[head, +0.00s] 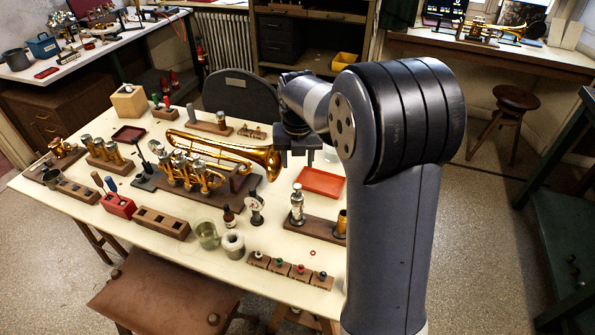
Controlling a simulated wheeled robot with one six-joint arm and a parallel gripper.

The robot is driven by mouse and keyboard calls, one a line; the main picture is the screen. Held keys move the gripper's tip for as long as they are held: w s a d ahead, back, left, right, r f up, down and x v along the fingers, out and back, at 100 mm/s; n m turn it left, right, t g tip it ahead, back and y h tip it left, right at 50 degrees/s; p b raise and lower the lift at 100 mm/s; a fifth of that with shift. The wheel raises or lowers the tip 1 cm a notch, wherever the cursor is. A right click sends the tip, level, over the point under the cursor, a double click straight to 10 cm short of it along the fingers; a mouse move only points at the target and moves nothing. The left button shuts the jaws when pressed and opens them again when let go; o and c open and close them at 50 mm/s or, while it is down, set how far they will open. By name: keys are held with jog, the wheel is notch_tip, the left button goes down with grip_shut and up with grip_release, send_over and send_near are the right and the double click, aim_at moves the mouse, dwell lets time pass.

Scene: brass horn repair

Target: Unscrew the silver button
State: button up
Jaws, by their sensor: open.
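My gripper (297,158) points down over the table, between the trumpet's bell and the red tray, with its jaws open and nothing seen between them. A brass trumpet (225,148) lies on a dark wooden stand, with its valves toward the left. At the front right edge a row of small wooden blocks (300,272) bears small knobs: a pale one (258,255), a green one, a red one and a dark one. A silver valve-like part (297,205) stands upright on a wooden base to the right. I cannot tell for sure which piece is the silver button.
A red tray (320,182) lies below and right of my gripper. A glass jar (207,236), a white pot (233,244) and a small brown bottle (229,217) stand near the front. Wooden racks crowd the left side. A brown stool (165,298) stands in front.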

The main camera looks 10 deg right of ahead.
aim_at(297, 185)
jog(key=shift+o, duration=0.2)
jog(key=shift+s+r, duration=0.1)
jog(key=shift+r, duration=0.5)
jog(key=f+m+p, duration=0.1)
jog(key=f+m, duration=0.2)
jog(key=m, duration=0.7)
jog(key=w+f+m+p, duration=0.1)
jog(key=f+m, duration=0.3)
jog(key=m, duration=0.7)
jog(key=f+m+p, duration=0.2)
jog(key=f+m, duration=0.1)
jog(key=m, duration=0.7)
jog(key=shift+w+d+f+y, duration=0.2)
jog(key=shift+w+f+y, duration=0.15)
jog(key=shift+y, duration=0.05)
jog(key=shift+c, duration=0.6)
grip_shut()
